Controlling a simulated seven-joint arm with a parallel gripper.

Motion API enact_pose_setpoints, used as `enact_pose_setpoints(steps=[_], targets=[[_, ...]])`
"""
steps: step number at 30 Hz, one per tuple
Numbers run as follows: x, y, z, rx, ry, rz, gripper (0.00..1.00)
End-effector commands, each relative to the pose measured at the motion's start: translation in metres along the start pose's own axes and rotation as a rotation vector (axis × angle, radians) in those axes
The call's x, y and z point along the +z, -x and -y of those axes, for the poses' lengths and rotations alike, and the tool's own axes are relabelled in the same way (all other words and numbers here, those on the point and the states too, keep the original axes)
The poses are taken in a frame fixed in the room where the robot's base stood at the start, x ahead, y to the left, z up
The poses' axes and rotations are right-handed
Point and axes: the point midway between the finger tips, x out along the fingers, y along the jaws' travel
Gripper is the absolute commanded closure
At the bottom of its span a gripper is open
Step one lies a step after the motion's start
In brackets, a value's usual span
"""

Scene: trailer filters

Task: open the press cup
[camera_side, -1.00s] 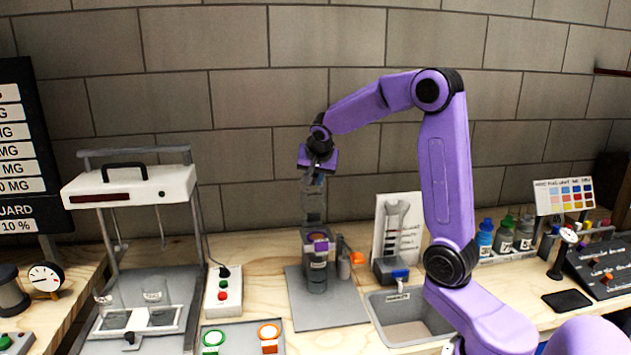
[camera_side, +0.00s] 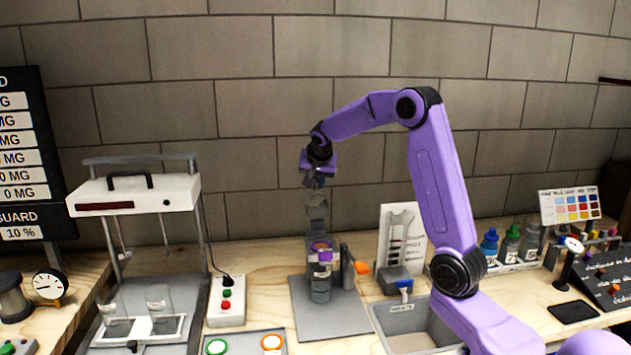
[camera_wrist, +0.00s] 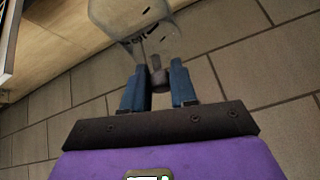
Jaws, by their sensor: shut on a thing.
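The press cup (camera_side: 321,288) is a grey upright cylinder on a grey base plate (camera_side: 318,322) at the centre of the bench, with a purple part (camera_side: 322,250) near its top. My gripper (camera_side: 315,183) is above it, pointing down. A grey jointed piece (camera_side: 317,212) stands between the gripper and the cup. The side view is too small to show whether the grey piece is joined to the cup.
A grey basin (camera_side: 405,325) and an orange-tipped part (camera_side: 361,268) are to the right of the cup. A white-topped frame (camera_side: 135,193) and a button box (camera_side: 226,300) stand to the left. The wall (camera_side: 240,120) is behind.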

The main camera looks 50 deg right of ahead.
Motion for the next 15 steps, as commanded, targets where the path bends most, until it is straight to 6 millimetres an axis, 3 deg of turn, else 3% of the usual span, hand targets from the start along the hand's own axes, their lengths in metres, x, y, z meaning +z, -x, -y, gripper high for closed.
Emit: enact_pose_setpoints(steps=[8, 9, 11, 15], targets=[[-0.0052, 0.0021, 0.003, -0.015, -0.005, -0.014, 1.0], [-0.0053, 0.0021, 0.0031, -0.015, -0.005, -0.014, 0.7], [-0.0052, 0.0023, 0.0032, -0.016, -0.005, -0.014, 0.52], [-0.0037, 0.0016, 0.0026, -0.012, -0.004, -0.011, 0.52]])
